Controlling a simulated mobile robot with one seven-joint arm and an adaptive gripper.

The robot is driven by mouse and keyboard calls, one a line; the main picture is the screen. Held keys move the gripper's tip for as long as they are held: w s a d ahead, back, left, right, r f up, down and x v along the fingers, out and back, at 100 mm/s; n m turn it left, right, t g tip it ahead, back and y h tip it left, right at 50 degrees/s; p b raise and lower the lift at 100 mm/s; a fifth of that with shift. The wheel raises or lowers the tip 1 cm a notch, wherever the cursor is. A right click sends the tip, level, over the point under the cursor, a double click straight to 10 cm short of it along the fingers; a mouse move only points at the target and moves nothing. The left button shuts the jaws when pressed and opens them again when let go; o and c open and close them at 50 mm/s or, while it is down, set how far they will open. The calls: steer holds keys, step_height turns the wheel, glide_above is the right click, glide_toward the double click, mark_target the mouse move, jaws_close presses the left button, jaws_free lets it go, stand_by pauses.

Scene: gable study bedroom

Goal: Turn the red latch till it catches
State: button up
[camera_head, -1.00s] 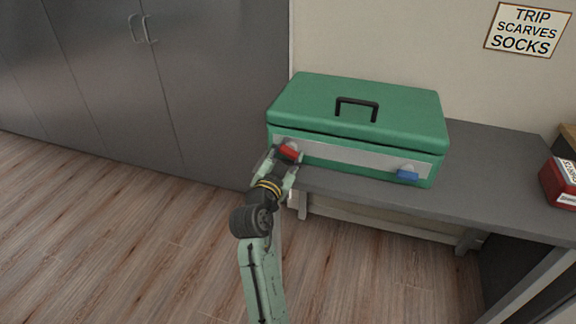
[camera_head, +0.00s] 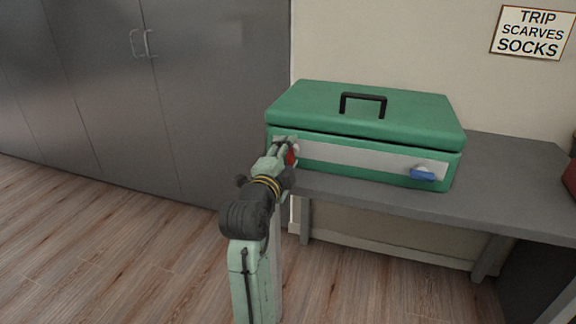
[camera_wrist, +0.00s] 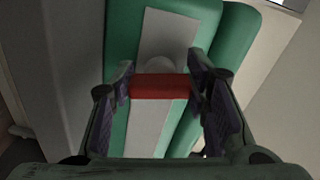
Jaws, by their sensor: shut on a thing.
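The green case (camera_head: 370,115) lies on the grey desk with its lid down and a thin dark gap under the lid. A pale strip (camera_head: 355,155) runs along its front. The red latch (camera_head: 292,156) is at the left end of the strip, partly hidden by my gripper (camera_head: 285,148). In the wrist view the red latch (camera_wrist: 159,87) lies crosswise between the two fingers of my gripper (camera_wrist: 160,88), which are shut on it. A pale round hub (camera_wrist: 160,62) shows behind it. A blue latch (camera_head: 422,174) is at the right end of the strip.
The grey desk (camera_head: 500,190) extends to the right of the case, with a red object (camera_head: 571,178) cut off at the edge. A tall grey cabinet (camera_head: 205,90) stands to the left. A sign (camera_head: 531,33) hangs on the wall.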

steer(key=shift+m+b, duration=0.95)
steer(key=shift+m, duration=0.15)
steer(key=o, duration=1.2)
steer(key=shift+c, duration=0.2)
steer(key=v, duration=1.2)
steer(key=shift+r, duration=0.15)
